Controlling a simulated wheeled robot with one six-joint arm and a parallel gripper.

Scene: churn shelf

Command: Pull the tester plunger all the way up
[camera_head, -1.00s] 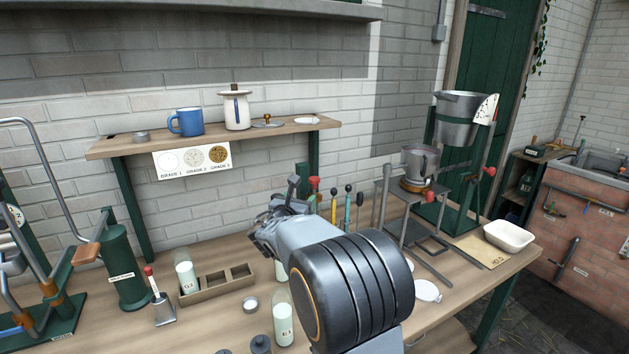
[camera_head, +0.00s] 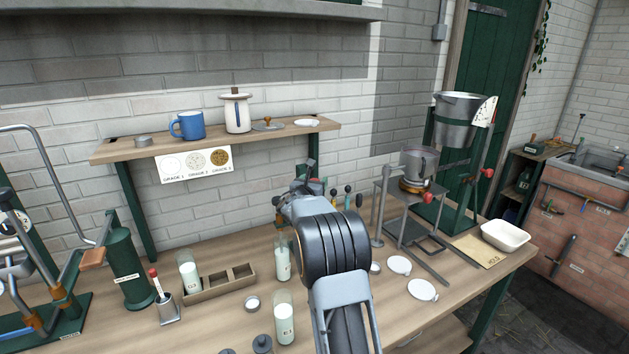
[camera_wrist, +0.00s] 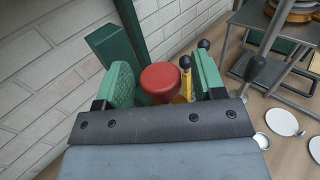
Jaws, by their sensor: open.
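A round red knob (camera_wrist: 160,80), which looks like the top of the tester plunger, is in the middle of the wrist view. The plunger's rod and body below it are hidden. My gripper (camera_wrist: 165,76) is open, with one green-padded finger on each side of the knob. A gap shows between the knob and the right finger; at the left finger I cannot tell whether they touch. In the head view my gripper (camera_head: 306,184) is at the back of the bench below the wall shelf, and my arm and hand hide the red knob.
Dark-topped handles (camera_head: 347,190) stand close to the right of my gripper, one yellow in the wrist view (camera_wrist: 186,78). A green post (camera_wrist: 118,50) is at its left. A metal stand (camera_head: 405,200) is further right. Milk bottles (camera_head: 284,320) and a wooden rack (camera_head: 220,282) are left of my arm.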

